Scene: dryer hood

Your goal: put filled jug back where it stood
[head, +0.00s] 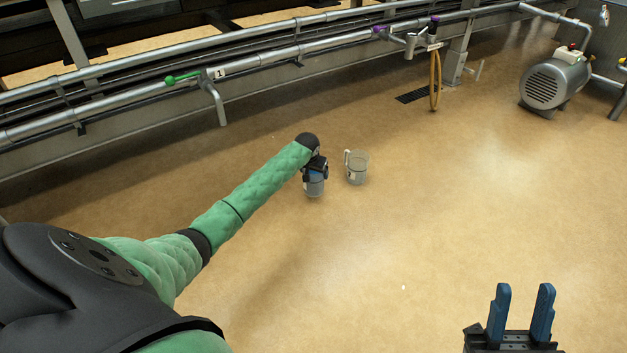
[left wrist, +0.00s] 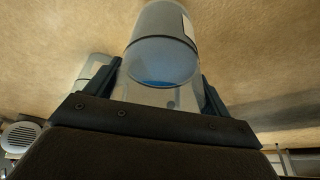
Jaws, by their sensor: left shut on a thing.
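My left gripper (head: 314,170) is shut on a clear jug (head: 314,188), which looks upright at floor level; I cannot tell if it touches the floor. In the left wrist view the held jug (left wrist: 163,45) is between the two fingers, with blue showing at its visible end and a white label at its edge. A second clear jug (head: 357,168) with a handle stands just right of it on the floor, apart from the gripper. It partly shows behind the left finger in the left wrist view (left wrist: 95,68). My right gripper (head: 522,310) is open and empty at the lower right.
The tan floor (head: 420,220) is clear around the jugs. A pipe rail with a green-handled valve (head: 182,77) and a downward spout (head: 214,102) runs along the back. A yellow hose (head: 435,80) hangs over a floor grate (head: 412,96). A grey motor (head: 553,83) stands at the upper right.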

